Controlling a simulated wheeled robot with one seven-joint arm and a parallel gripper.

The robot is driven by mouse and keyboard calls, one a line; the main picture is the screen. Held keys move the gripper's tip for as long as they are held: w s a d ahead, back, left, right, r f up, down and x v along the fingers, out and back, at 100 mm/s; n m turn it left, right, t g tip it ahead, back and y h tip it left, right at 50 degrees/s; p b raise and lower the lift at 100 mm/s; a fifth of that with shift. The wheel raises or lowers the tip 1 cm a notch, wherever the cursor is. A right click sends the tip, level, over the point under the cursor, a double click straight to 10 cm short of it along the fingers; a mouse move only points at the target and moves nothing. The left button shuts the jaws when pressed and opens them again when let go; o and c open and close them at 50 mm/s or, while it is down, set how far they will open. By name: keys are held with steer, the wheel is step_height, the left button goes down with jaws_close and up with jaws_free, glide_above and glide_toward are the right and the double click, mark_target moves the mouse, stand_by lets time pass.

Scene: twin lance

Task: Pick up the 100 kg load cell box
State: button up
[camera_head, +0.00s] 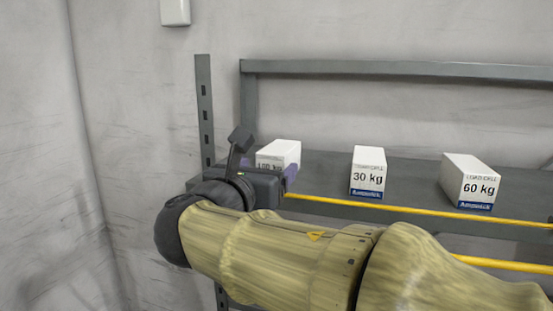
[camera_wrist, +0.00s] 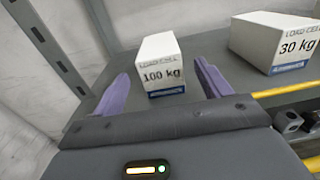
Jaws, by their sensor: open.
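The 100 kg load cell box (camera_head: 281,151) is a white box standing on a grey shelf at the left of the row in the head view. My gripper hides its lower front there. In the wrist view the 100 kg box (camera_wrist: 160,62) shows its label and a blue strip. My gripper (camera_wrist: 161,88) is open, with one purple finger to the left and one to the right of the box's near end. The box lies between and beyond the fingertips, and no contact shows. In the head view my gripper (camera_head: 289,172) is in front of the box.
A 30 kg box (camera_head: 368,172) and a 60 kg box (camera_head: 470,182) stand to the right on the same shelf (camera_head: 325,180). A yellow strip (camera_head: 420,216) runs along the shelf's front edge. A slotted upright (camera_head: 205,110) stands at the left, near the wall.

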mark_target(269, 165)
steer(key=p+x, duration=0.3)
steer(key=x, duration=0.1)
steer(key=shift+w+d+f, duration=0.1)
steer(key=shift+w+d, duration=0.05)
steer(key=shift+w, duration=0.1)
steer(key=shift+s, duration=0.1)
steer(key=c, duration=1.4)
